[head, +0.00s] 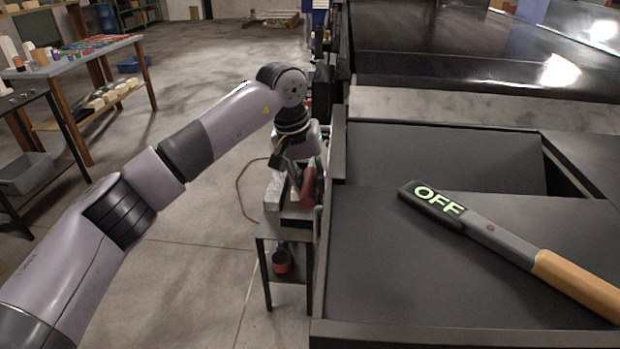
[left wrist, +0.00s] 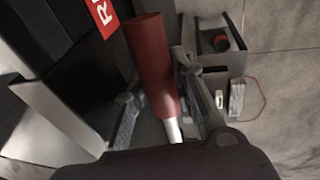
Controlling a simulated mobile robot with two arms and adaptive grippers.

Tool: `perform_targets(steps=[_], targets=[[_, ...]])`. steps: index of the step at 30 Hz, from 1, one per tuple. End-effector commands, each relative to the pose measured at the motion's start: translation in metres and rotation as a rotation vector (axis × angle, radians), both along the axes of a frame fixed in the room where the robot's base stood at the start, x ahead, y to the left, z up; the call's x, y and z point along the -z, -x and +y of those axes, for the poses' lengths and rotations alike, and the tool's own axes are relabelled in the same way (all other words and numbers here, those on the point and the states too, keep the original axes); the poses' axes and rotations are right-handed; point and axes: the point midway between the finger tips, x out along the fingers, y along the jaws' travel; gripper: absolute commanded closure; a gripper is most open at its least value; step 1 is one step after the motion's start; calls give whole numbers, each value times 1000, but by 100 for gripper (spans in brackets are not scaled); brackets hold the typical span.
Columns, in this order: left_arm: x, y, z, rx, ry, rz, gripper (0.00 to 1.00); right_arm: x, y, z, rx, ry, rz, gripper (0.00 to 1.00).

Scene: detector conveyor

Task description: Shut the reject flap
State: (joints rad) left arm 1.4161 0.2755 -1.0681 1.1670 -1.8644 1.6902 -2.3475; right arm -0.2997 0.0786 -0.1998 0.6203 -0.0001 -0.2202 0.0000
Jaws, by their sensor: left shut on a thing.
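A red cylindrical handle (head: 309,186) shows at the left side of the dark conveyor housing. In the left wrist view the red handle (left wrist: 150,58) runs between the two fingers of my left gripper (left wrist: 156,90), with a pale metal rod at its lower end. My left gripper (head: 294,172) is shut on this handle, beside the housing's left edge. A red sign with white letters starting "RE" (left wrist: 103,14) is on the dark surface next to the handle. The reject flap itself cannot be clearly made out. My right gripper is out of view.
A small dark stand (head: 290,232) with a red-and-black round item (head: 281,262) is below the gripper. A wand reading OFF (head: 440,202) lies on the dark conveyor top (head: 400,290). A workbench (head: 75,60) stands far left. The floor between is mostly clear.

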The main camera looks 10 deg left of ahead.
Motion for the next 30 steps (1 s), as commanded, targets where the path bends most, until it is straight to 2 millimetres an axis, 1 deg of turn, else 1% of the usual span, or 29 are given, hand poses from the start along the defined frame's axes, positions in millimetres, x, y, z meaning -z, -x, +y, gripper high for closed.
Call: perform_targets(steps=[7, 8, 12, 26, 30], targets=[[-2, -1, 0, -2, 3, -5, 100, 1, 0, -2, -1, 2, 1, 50], [-2, -1, 0, -2, 3, -5, 76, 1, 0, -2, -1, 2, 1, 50], [-1, -1, 0, -2, 3, -5, 67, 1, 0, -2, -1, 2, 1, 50], [0, -1, 0, 0, 2, -3, 67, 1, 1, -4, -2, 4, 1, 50], [4, -1, 0, 0, 2, -10, 67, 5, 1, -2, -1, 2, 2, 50]])
